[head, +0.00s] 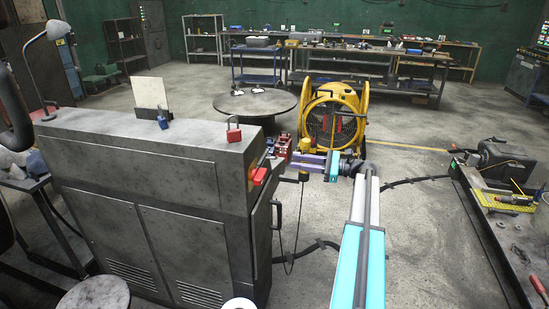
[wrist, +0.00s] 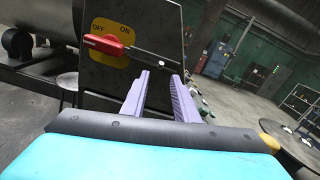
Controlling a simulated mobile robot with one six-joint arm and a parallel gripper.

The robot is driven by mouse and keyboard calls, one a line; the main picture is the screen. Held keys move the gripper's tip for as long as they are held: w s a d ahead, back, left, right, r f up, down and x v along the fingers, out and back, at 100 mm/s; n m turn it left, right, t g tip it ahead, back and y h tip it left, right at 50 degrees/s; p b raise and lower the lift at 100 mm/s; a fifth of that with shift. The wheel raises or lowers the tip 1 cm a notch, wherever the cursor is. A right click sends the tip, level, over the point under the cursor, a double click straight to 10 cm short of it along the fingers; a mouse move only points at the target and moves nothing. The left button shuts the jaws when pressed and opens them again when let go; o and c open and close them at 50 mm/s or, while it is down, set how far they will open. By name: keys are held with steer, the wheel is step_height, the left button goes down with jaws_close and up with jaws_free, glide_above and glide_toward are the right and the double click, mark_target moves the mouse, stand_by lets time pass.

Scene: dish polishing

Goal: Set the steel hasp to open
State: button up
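A red rotary handle (wrist: 104,44) sits on a yellow plate (wrist: 112,66) marked OFF and ON, on the dark end panel of a cabinet, in the wrist view. A thin steel bar (wrist: 158,56), apparently the hasp, runs right from the handle; whether it is open or closed is unclear. The red handle also shows in the head view (head: 259,176). My gripper (wrist: 160,78) has its two purple fingers apart with nothing between them. Its fingertips appear just below the bar, with no clear contact. In the head view my gripper (head: 290,157) is beside the cabinet's right end, and the hasp cannot be made out.
The grey cabinet (head: 140,170) carries a blue padlock (head: 162,123), a red padlock (head: 233,134) and a pale upright card (head: 150,94) on top. A yellow fan (head: 328,118) and a round table (head: 255,103) stand behind. Cables cross the floor; a workbench (head: 500,215) is at right.

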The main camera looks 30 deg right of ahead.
mark_target(275, 158)
steer(key=p+x, duration=0.3)
steer(key=x, duration=0.6)
steer(key=shift+w+a, duration=0.25)
jaws_close()
